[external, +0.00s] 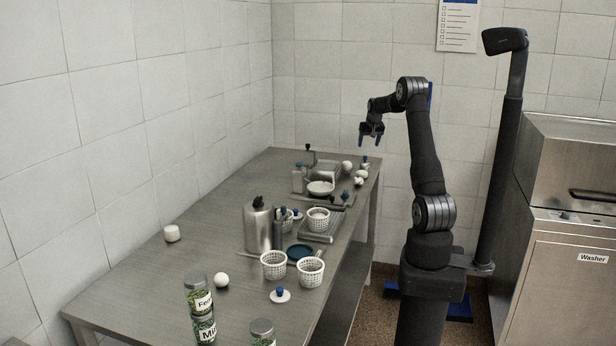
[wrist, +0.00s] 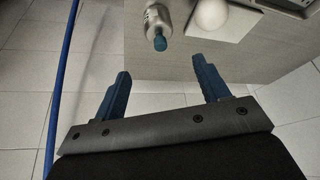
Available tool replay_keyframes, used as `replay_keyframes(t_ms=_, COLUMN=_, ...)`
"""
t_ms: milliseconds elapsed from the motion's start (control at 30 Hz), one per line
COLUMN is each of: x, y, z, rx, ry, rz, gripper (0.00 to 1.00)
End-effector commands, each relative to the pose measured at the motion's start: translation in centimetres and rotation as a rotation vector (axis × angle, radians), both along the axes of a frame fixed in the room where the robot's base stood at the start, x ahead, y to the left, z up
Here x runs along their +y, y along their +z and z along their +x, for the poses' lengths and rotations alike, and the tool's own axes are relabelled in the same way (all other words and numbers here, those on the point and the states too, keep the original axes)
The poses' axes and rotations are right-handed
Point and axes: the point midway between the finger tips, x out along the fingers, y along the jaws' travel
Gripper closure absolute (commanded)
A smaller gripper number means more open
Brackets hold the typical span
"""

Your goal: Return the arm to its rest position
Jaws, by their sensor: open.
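My gripper (external: 371,140) is raised above the far end of the steel table (external: 140,284), near its right edge. Its two blue fingers are apart with nothing between them. In the wrist view my gripper (wrist: 165,88) is also open and empty, over the floor beside the table edge. My arm stands upright to the right of the table, bent at the top toward it. Nothing hangs from the fingers.
White perforated baskets (external: 311,272) stand on the table with a steel canister (external: 258,227), labelled jars (external: 198,296) and white balls (external: 221,280). A washer (external: 570,260) stands at right.

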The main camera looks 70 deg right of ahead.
Motion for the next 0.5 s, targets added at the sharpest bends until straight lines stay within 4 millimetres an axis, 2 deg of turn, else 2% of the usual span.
replay_keyframes(t_ms=33, x=-0.3, y=-1.9, z=0.2, rx=0.006, ry=0.0, rz=0.012, gripper=0.32)
replay_keyframes(t_ms=500, x=-3.6, y=-10.5, z=1.8, rx=0.005, ry=0.0, rz=0.011, gripper=0.32)
